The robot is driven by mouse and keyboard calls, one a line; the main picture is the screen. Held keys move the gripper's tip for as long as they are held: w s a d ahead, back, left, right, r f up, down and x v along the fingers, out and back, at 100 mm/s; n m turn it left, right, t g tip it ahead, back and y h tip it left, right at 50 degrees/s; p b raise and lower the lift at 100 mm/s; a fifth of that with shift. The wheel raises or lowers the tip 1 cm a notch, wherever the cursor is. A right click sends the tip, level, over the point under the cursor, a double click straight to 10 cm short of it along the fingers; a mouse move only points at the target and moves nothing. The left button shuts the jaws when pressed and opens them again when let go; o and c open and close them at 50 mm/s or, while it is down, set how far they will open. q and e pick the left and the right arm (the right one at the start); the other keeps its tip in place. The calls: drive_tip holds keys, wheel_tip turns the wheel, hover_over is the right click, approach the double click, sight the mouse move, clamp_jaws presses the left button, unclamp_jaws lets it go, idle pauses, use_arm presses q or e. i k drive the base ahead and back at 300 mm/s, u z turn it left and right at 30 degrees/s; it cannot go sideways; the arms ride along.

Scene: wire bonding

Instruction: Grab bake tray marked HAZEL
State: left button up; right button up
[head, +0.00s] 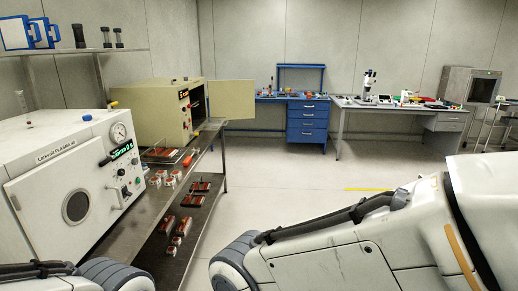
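No label reading HAZEL is legible at this size. A flat tray (164,154) with dark and reddish items lies on the metal bench in front of the beige oven (155,114); a red-orange handle-like piece (190,158) is at its right end. Another small dark tray-like piece (201,187) with red parts lies on the lower shelf, and a similar one (168,224) lies nearer. I cannot tell which is the bake tray. My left arm shows at the bottom left and my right arm at the bottom right. Both grippers are outside the picture.
The oven door (232,100) stands open to the right. A white plasma machine (70,190) fills the near left bench. Several small red-and-white blocks (163,178) stand on the bench edge. Blue drawers (307,124) and a microscope table (400,105) are at the back. The middle floor (275,185) is clear.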

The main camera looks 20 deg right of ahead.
sight(166, 153)
drive_tip(key=z, duration=0.65)
drive_tip(key=i, duration=3.15)
drive_tip(key=u, duration=1.45)
